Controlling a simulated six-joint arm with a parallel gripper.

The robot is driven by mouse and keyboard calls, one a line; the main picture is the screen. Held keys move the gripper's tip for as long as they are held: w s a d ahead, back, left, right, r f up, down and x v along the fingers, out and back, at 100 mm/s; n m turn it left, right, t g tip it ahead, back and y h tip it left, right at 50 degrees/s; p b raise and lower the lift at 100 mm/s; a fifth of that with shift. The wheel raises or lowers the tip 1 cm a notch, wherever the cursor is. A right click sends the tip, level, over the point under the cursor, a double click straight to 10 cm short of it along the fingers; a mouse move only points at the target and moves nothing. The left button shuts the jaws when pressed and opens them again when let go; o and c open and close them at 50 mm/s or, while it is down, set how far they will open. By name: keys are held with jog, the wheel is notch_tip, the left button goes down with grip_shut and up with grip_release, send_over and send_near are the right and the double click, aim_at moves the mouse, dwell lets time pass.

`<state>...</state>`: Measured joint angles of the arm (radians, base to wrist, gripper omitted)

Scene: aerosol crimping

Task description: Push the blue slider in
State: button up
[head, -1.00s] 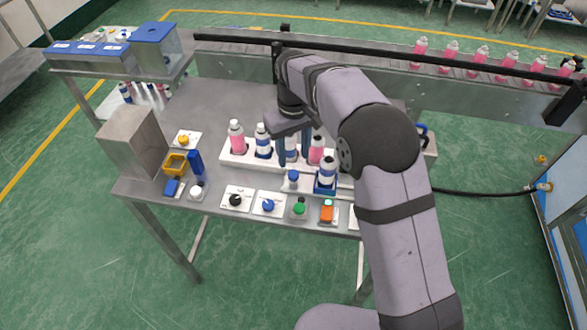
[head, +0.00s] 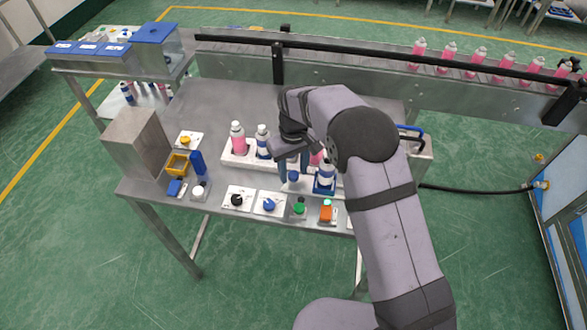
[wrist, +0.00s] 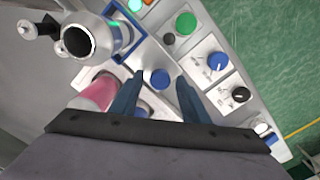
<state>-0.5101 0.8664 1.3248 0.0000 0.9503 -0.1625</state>
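The blue slider (head: 293,176) is a small round blue knob on a white base near the front of the steel bench. It also shows in the wrist view (wrist: 160,78). My gripper (head: 294,170) is above the slider, pointing down. In the wrist view my gripper (wrist: 159,80) is open, with one dark blue finger on each side of the knob and visible gaps between. Nothing is held. I cannot tell how far the fingertips are above the base.
A white rack (head: 229,157) with pink and blue-banded bottles stands behind the slider, partly hidden by my arm. Along the front edge are a blue knob (head: 269,204), a black knob (head: 237,199), a green button (head: 299,208) and an orange switch (head: 326,212).

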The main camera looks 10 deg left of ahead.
aim_at(323, 174)
grip_shut()
jog(key=shift+d+b, duration=0.5)
jog(key=shift+d, duration=3.65)
jog(key=shift+o, duration=0.9)
grip_release()
jog(key=shift+r, duration=0.15)
jog(key=shift+r+b, duration=1.3)
jog(key=shift+r, duration=2.25)
